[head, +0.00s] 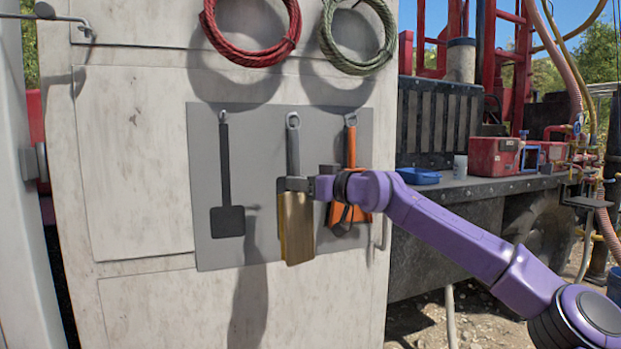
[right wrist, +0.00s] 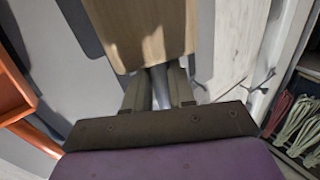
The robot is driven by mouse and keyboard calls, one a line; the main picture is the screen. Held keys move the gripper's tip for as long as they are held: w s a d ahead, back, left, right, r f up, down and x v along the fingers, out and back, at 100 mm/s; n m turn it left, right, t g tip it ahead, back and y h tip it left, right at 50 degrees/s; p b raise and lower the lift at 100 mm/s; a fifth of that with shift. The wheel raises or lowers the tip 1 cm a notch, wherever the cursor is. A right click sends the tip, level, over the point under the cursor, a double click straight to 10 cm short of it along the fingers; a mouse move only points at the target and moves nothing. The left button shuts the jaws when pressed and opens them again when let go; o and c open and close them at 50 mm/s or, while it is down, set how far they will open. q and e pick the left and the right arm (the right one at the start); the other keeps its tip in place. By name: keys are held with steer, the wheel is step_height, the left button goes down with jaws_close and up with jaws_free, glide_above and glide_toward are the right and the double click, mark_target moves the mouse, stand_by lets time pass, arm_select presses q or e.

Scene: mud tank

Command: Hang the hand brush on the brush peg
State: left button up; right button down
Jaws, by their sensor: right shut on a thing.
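The hand brush (head: 296,220) has a wooden block with pale bristles at its left edge and a grey handle ending in a ring. It hangs upright, block down, in front of the grey tool board (head: 262,135). My right gripper (head: 297,184) is shut on the lower handle, just above the block. The right wrist view shows the grey handle (right wrist: 161,92) between the fingers and the block (right wrist: 145,30) beyond. The brush's ring is at the board's top middle, level with the neighbouring tools' tops. The brush peg is not clearly visible; I cannot tell whether the ring is around it. My left gripper is out of view.
A dark flat-bladed tool (head: 227,180) hangs left of the brush. An orange tool (head: 350,145) hangs close on the right, partly behind my right arm. Red (head: 252,50) and green (head: 358,65) coils hang above. A truck bed (head: 470,185) with red boxes stands right.

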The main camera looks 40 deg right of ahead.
steer(key=shift+t, duration=0.3)
steer(key=d+r+p, duration=0.1)
steer(key=p, duration=0.1)
steer(key=w+d+r+p, duration=0.1)
steer(key=r+p, duration=0.1)
steer(key=shift+w+d, duration=0.15)
steer(key=shift+d, duration=0.2)
steer(key=w+p, duration=0.1)
steer(key=w, duration=0.1)
steer(key=w+d+f+p, duration=0.1)
steer(key=w, duration=0.1)
steer(key=w+f+p, duration=0.1)
steer(key=w+p, duration=0.1)
steer(key=shift+w+d, duration=0.4)
steer(key=shift+w+f+b, duration=0.1)
steer(key=shift+b, duration=0.25)
stand_by(0.4)
